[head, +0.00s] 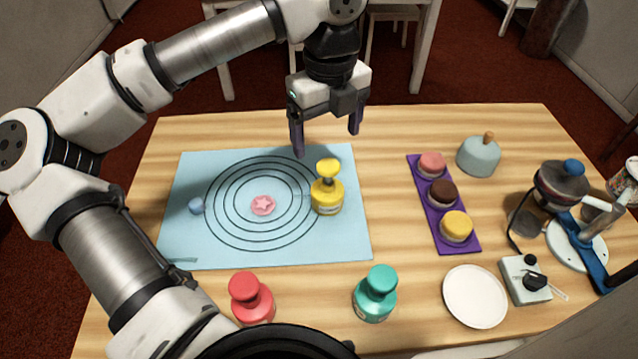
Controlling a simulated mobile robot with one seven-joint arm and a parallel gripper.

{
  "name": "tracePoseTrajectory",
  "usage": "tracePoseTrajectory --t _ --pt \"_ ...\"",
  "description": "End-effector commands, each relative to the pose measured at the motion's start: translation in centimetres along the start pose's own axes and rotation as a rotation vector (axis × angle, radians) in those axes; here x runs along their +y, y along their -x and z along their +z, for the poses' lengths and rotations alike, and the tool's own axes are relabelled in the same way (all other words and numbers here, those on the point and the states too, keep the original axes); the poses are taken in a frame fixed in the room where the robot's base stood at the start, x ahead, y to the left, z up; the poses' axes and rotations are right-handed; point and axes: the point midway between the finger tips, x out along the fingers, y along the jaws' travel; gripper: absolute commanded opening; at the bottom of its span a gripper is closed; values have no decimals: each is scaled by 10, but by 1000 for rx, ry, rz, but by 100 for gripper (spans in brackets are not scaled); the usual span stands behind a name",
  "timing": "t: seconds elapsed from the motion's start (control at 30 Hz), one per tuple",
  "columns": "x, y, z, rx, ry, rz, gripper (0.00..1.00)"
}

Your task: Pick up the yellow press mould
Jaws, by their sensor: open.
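The yellow press mould (327,194) stands upright on the right part of the light blue mat (185,240), at the edge of the printed rings. It has a round base, a narrow neck and a knob on top. My gripper (327,143) is above and behind it, pointing down, with its two fingers apart and nothing between them. The fingers are clear of the mould's knob.
A pink star disc (262,205) and a small blue piece (196,206) lie on the mat. Red (252,298) and teal (375,294) moulds stand in front. A purple tray (466,242) holds cakes; a white plate (475,296) and a turntable (572,250) are right.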

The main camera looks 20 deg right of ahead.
Motion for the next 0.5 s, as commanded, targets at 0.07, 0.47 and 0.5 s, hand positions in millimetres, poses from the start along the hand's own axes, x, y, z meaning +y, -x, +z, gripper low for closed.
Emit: tracePoseTrajectory --t 0.07,0.47,0.5 --pt "0 -16 -2 7 -5 -3 84" --pt "-1 -70 -2 6 -6 -6 84" --pt "-1 -72 -2 5 -6 -6 84"
